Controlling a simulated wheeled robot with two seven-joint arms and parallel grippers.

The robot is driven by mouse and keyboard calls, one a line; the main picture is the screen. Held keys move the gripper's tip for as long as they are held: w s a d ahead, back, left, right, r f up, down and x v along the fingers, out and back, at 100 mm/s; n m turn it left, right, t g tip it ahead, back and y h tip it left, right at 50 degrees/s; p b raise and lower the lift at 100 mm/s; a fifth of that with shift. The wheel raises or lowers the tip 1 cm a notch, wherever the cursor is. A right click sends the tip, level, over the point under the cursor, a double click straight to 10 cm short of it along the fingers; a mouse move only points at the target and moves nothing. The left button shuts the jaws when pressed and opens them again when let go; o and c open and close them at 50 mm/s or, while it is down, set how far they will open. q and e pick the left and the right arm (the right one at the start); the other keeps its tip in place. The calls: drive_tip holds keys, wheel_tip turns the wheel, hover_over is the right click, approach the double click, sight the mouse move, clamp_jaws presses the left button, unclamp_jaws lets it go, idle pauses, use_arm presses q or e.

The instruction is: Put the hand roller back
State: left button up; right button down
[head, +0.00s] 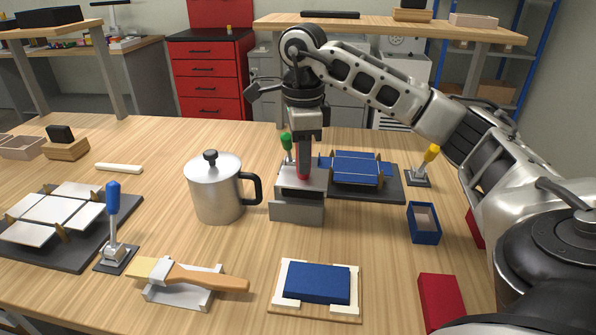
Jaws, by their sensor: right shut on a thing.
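My right gripper (304,163) points straight down at the middle of the table. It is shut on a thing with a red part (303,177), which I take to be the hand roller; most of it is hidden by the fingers. The red part is right at the top of a grey metal stand (297,211). I cannot tell whether the roller rests in the stand or is just above it. My left gripper is not in view.
A steel pot (216,190) stands left of the stand. Behind right is a dark board with blue panels (357,169), beside a yellow-handled clamp (431,156). In front are a brush (206,278) on its rest, a blue block (318,283) and a red box (441,301).

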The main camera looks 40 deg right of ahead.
drive_tip(key=shift+w+f, duration=0.45)
drive_tip(key=shift+w+d+f, duration=0.1)
drive_tip(key=shift+w+f, duration=0.05)
drive_tip(key=shift+f, duration=0.45)
drive_tip(key=shift+w+f, duration=0.1)
drive_tip(key=shift+f, duration=0.5)
drive_tip(key=shift+f+p, duration=0.25)
drive_tip(key=shift+p, duration=0.35)
drive_tip(key=shift+f, duration=0.25)
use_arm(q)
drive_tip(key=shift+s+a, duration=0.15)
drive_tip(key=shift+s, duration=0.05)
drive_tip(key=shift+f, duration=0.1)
use_arm(e)
drive_tip(key=shift+f, duration=0.1)
drive_tip(key=shift+f, duration=0.1)
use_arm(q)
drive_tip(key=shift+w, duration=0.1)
use_arm(e)
drive_tip(key=c, duration=1.2)
unclamp_jaws()
